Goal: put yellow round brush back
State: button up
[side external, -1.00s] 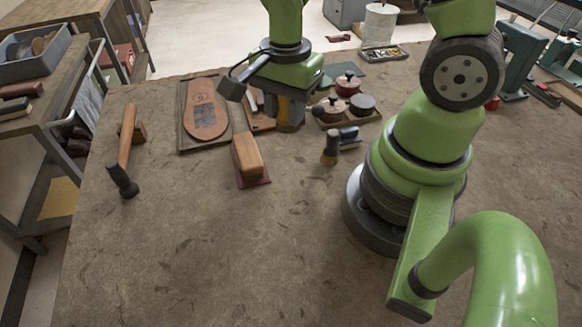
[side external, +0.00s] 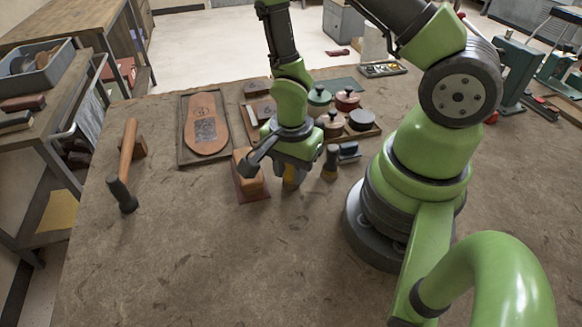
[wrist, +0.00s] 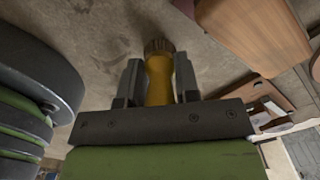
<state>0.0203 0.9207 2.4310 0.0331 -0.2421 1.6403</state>
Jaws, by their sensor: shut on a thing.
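The yellow round brush (wrist: 159,80) is between my gripper's two fingers in the wrist view. Its yellow handle is clamped and its dark bristle end (wrist: 159,46) sticks out beyond the fingertips. In the side external view my gripper (side external: 293,172) points down just above the bench, with a bit of yellow (side external: 292,184) showing below it. Whether the brush touches the bench cannot be told. A second round brush (side external: 330,164), dark and tan, stands upright just right of my gripper.
A wooden block on a red base (side external: 250,186) is close left of my gripper. A blue brush (side external: 348,150) and a tray (side external: 370,133) with lidded pots lie behind right. A sole board (side external: 205,125) and a hammer (side external: 124,175) are farther left. The front bench is clear.

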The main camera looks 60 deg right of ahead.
aim_at(292, 180)
jog(key=shift+f, duration=0.1)
jog(key=o, duration=0.9)
jog(key=shift+o, duration=0.2)
notch_tip(292, 180, up, 12)
jog(key=shift+w+r, duration=0.1)
jog(key=shift+r, duration=0.25)
jog(key=s+a+r+n+t+y, duration=0.1)
jog(key=s+r+n+t, duration=0.2)
jog(key=r+n, duration=0.4)
jog(key=s+a+r+n+t+y, duration=0.1)
jog(key=s+a+r+n+t, duration=0.1)
jog(key=r+n, duration=0.5)
jog(key=shift+s+r+t, duration=0.5)
jog(key=shift+r+t, duration=0.6)
jog(key=shift+r, duration=0.35)
